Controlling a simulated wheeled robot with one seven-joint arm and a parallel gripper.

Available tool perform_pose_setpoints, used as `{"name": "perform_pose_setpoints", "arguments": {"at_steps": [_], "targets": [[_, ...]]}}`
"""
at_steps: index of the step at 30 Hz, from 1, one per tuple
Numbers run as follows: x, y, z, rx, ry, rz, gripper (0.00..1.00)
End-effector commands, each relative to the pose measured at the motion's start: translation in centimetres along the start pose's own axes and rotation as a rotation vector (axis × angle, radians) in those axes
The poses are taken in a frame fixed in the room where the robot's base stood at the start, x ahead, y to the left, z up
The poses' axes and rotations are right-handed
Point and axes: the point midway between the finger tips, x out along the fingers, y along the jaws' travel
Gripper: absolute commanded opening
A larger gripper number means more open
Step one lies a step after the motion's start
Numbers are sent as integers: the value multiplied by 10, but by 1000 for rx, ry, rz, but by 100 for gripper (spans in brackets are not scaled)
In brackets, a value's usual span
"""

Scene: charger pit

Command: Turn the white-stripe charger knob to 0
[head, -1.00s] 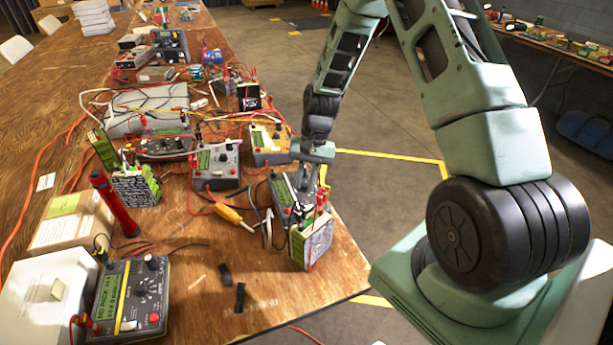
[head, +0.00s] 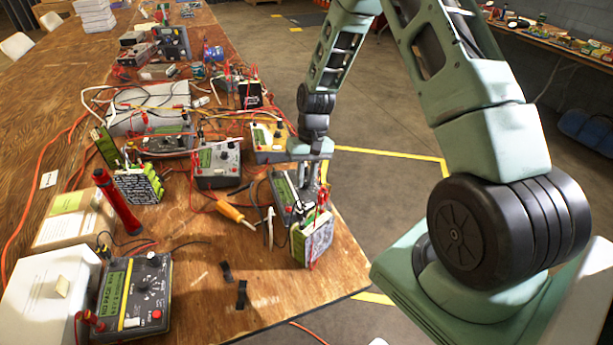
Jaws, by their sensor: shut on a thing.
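A grey charger (head: 282,193) with a greenish screen stands near the table's right edge. I cannot make out a white stripe on it at this size. My gripper (head: 310,180) points down over its upper right part, fingers close together and shut on what seems to be its knob. The fingers hide the knob, so its pointer and setting cannot be read.
A battery pack (head: 318,240) with red leads stands in front of this charger. Loose cables and an orange-handled tool (head: 230,211) lie nearby. Bare wood lies in front.

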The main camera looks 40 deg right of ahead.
Motion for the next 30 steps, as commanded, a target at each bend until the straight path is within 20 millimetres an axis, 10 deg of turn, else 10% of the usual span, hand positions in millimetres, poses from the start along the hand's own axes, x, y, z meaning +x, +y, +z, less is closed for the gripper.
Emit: {"name": "perform_pose_setpoints", "arguments": {"at_steps": [4, 5, 7, 20, 30], "targets": [[0, 0, 0, -1, 1, 0, 0], [0, 0, 0, -1, 1, 0, 25], [0, 0, 0, 0, 1, 0, 41], [-12, 0, -1, 1, 3, 0, 41], [-85, 0, -2, 0, 8, 1, 41]]}}
